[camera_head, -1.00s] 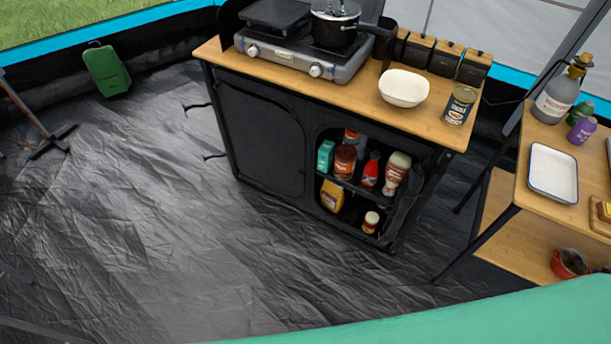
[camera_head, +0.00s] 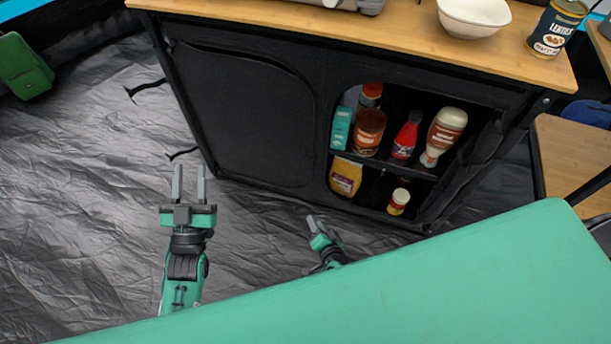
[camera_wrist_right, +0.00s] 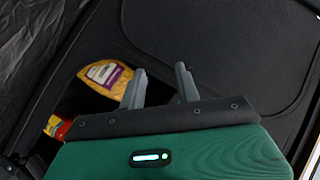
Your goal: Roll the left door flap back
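The left door flap (camera_head: 240,115) is a black fabric panel closed over the left half of the cabinet front. It also shows as a dark panel in the right wrist view (camera_wrist_right: 225,40). My left gripper (camera_head: 188,172) is open and empty, with its fingers pointing up toward the flap's lower left and apart from it. My right gripper (camera_head: 313,222) is low, in front of the cabinet bottom; in the right wrist view (camera_wrist_right: 160,70) its fingers are apart with nothing between them. My green body hides part of the right arm.
The cabinet's right compartment (camera_head: 385,165) is open, with bottles and jars on its shelves. Black straps (camera_head: 145,90) stick out from the cabinet's left side. A bowl (camera_head: 472,16) and a can (camera_head: 553,30) stand on top. Dark floor (camera_head: 80,200) is free at left.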

